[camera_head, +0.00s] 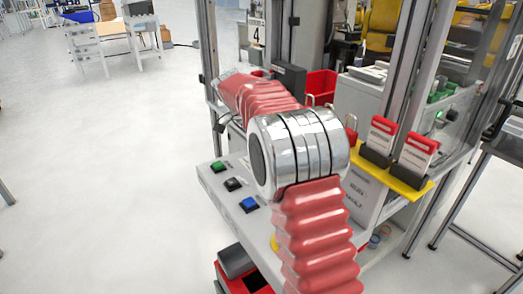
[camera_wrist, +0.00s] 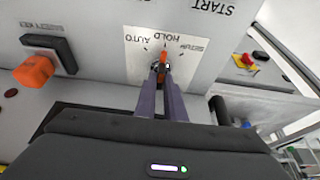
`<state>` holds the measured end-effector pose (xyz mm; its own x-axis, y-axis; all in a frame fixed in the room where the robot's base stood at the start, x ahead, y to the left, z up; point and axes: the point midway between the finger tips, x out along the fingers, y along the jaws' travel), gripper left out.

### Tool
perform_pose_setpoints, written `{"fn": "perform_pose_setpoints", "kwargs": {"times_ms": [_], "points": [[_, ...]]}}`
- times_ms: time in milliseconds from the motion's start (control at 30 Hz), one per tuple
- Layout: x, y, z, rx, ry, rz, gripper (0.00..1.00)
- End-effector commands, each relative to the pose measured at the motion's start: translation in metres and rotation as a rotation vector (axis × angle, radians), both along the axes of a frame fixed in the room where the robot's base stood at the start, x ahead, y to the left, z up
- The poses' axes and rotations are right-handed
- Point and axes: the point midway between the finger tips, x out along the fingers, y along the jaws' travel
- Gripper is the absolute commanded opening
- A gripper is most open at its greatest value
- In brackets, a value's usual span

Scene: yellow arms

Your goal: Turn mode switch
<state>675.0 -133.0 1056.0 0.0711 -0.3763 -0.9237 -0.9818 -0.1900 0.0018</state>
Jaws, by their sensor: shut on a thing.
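The mode switch (camera_wrist: 163,58) shows in the wrist view as an orange knob on a pale plate (camera_wrist: 140,70) marked AUTO, HOLD and SETUP, with the lettering upside down. The knob's visible end points up, about toward HOLD. My gripper (camera_wrist: 161,70) has its two purple fingers closed together on the knob, and the fingertips partly cover its base. In the head view my arm hides the gripper and the switch.
In the wrist view an orange key-like part (camera_wrist: 34,71) sits at left and a red-and-yellow button (camera_wrist: 244,60) at right. In the head view green (camera_head: 218,166), black (camera_head: 233,184) and blue (camera_head: 249,204) buttons line the panel (camera_head: 211,183).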

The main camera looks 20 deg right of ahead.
Motion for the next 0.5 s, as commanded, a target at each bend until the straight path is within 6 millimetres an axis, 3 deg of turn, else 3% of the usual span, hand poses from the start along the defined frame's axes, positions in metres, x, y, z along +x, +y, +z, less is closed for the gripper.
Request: {"fn": "perform_pose_setpoints", "kwargs": {"times_ms": [100,133,200,400,500], "points": [[0.0016,0.0027,0.0009,0.003,-0.005,0.005,0.0],[0.0017,0.0028,0.0008,0.003,-0.005,0.005,0.1],[0.0017,0.0028,0.0008,0.003,-0.005,0.005,0.15],[0.0009,0.0015,0.0004,0.002,-0.004,0.003,0.28],[0.0007,0.0011,0.0004,0.002,-0.003,0.002,0.28]]}}
